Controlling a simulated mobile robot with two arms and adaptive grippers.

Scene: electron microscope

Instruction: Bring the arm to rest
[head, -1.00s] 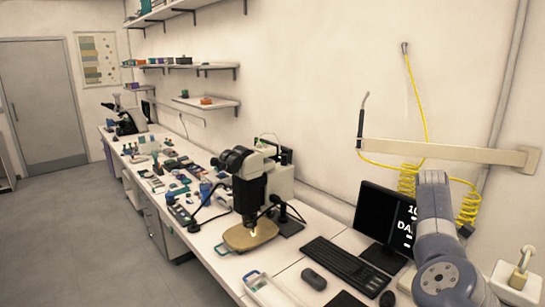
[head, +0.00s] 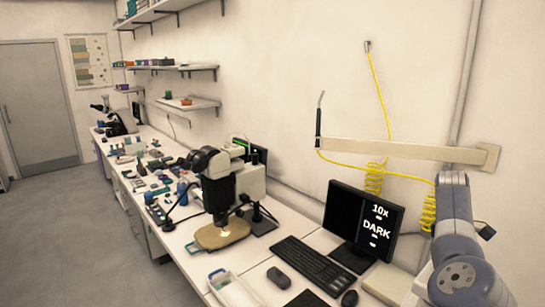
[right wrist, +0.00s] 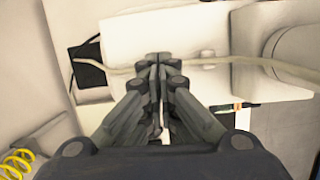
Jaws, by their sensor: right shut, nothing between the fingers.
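My right arm (head: 456,235) rises at the right side of the head view, its upper link upright beside the monitor. The right gripper is outside the head view. In the right wrist view my right gripper (right wrist: 158,62) is shut and empty, its dark fingers pressed together. A pale cable or tube (right wrist: 200,62) runs across just past the fingertips, in front of a white box-like surface (right wrist: 150,30); I cannot tell whether the fingers touch it. My left gripper is in neither view.
The bench holds a microscope (head: 220,185), a keyboard (head: 311,265), a mouse (head: 278,278) and a monitor (head: 362,222) reading "10x DARK". A beige wall arm (head: 400,151) with a coiled yellow hose (head: 374,178) sits above, close to my right arm. Open floor (head: 75,240) lies at left.

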